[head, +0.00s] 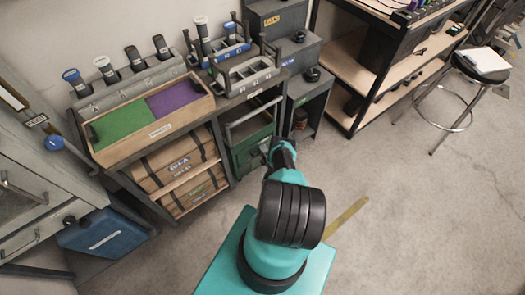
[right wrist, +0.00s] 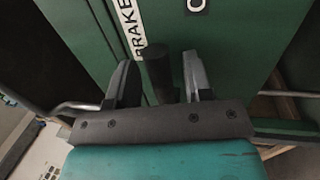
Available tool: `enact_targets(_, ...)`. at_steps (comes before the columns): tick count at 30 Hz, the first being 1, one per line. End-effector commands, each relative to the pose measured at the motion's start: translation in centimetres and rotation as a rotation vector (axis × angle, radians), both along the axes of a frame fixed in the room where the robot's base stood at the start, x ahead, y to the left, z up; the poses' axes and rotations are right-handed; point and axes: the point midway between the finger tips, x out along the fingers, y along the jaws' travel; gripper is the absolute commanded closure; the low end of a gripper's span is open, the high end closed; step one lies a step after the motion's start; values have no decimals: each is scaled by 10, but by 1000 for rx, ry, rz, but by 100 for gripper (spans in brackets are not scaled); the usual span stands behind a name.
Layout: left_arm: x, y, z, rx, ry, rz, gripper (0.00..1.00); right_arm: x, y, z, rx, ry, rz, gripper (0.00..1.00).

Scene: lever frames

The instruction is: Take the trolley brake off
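The green trolley (head: 252,148) stands under the bench, beside the tool racks. In the right wrist view its green face (right wrist: 225,45) fills the background, with a white BRAKE label (right wrist: 131,28) running along it. A black lever handle (right wrist: 158,72) stands out between the two fingers of my right gripper (right wrist: 160,78). The fingers are apart, with a gap showing on each side of the handle; I cannot tell how deep it sits between them. In the head view my right gripper (head: 283,150) is at the trolley's front, and my arm hides part of it. My left gripper is out of view.
A second white plate (right wrist: 198,4) with a cut-off letter is at the top. A metal bar (right wrist: 75,106) lies left of the gripper. A bench with a green and purple tray (head: 150,130) is on the left.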

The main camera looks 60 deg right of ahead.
Motion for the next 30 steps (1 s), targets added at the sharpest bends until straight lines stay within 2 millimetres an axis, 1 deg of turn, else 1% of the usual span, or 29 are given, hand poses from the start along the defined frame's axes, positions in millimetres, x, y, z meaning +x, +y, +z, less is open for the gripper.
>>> enact_targets(8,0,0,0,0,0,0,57,-1,1,-1,1,0,0,54)
enact_targets(11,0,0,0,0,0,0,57,-6,3,-2,2,0,0,54)
enact_targets(14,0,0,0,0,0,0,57,-14,8,-4,2,2,-1,54)
enact_targets(17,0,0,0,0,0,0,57,-28,15,-7,4,1,-1,54)
enact_targets(30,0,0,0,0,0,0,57,-101,54,-24,4,1,-4,54)
